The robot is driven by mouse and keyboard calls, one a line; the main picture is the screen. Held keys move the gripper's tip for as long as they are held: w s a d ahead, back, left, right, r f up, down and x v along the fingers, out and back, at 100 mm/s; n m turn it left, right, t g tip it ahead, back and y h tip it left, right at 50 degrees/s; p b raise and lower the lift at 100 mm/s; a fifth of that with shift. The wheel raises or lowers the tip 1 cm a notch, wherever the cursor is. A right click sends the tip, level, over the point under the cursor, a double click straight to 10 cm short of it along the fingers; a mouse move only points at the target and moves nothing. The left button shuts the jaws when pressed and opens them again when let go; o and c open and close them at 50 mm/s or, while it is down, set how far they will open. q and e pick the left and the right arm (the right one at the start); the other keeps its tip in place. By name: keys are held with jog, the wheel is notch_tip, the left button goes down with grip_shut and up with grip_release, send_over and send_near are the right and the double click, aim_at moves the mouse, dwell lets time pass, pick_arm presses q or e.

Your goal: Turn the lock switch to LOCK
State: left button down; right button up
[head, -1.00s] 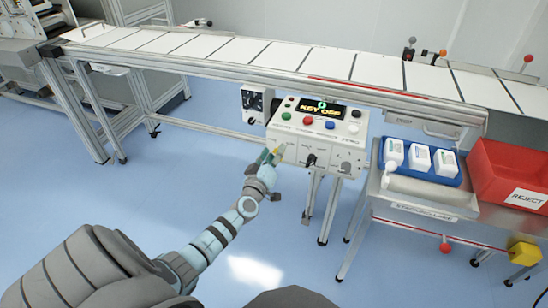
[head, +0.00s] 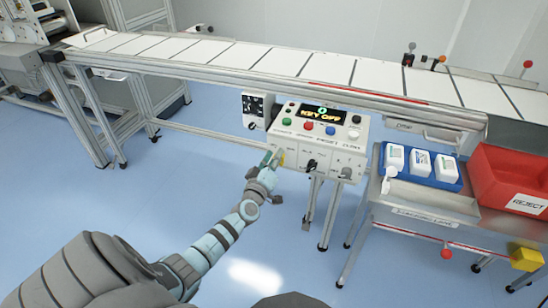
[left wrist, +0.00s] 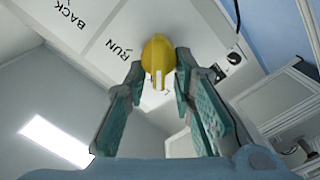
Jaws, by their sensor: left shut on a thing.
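A white control box (head: 345,145) stands under the conveyor, and its display (head: 322,112) reads "KEY OFF". A yellow knob (head: 282,159) sits at the left of its front face. In the left wrist view the knob (left wrist: 158,50) has a white stripe and lies near the printed words BACK and RUN. My left gripper (head: 271,159) is at this knob; in the wrist view its fingers (left wrist: 160,66) are shut on it from both sides. A black switch (head: 311,165) is further right on the front face. The small labels are too blurred to read. My right gripper is not in view.
A conveyor (head: 250,60) runs behind the box. A small black-faced unit (head: 253,108) is left of the box. At right are a blue tray (head: 452,183) with white bottles and a red REJECT bin (head: 490,180). The floor in front is clear.

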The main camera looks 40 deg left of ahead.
pick_arm(q)
jog(key=c, duration=1.4)
grip_release()
jog(key=shift+o, duration=0.2)
jog(key=shift+s+d, duration=0.1)
jog(key=v, duration=1.1)
jog(key=shift+s+d, duration=0.15)
jog(key=shift+s, duration=0.2)
